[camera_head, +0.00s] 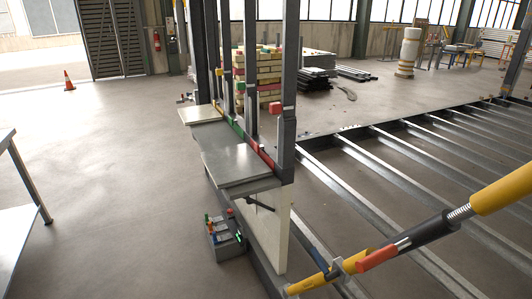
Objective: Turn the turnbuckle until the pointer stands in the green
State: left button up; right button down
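The turnbuckle (425,232) lies slantwise at the lower right: a dark body with a bright thread, a yellow rod at its upper end and a yellow lower piece near the steel frame's foot. A red bar (378,257) sits along its lower part. A strip with yellow, green (237,127) and red (262,156) sections runs along the rail behind the grey plates. I cannot make out for sure which part is the pointer or where it stands. Neither of my grippers is in view.
Dark steel posts (249,60) rise in the middle, with grey plates (236,160) on their left side. A grey box with coloured parts (224,240) stands on the floor below. Steel beams (400,180) cover the right floor. A table (12,210) is at the left edge; floor between is clear.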

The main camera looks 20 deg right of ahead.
aim_at(437, 227)
jog(key=i+j+z, duration=0.1)
jog(key=z, duration=0.3)
jog(key=i+j+z, duration=0.1)
jog(key=z, duration=0.3)
jog(key=l+z, duration=0.15)
jog(key=z, duration=0.3)
jog(key=k+l+z, duration=0.1)
jog(key=z, duration=0.35)
jog(key=l, duration=0.1)
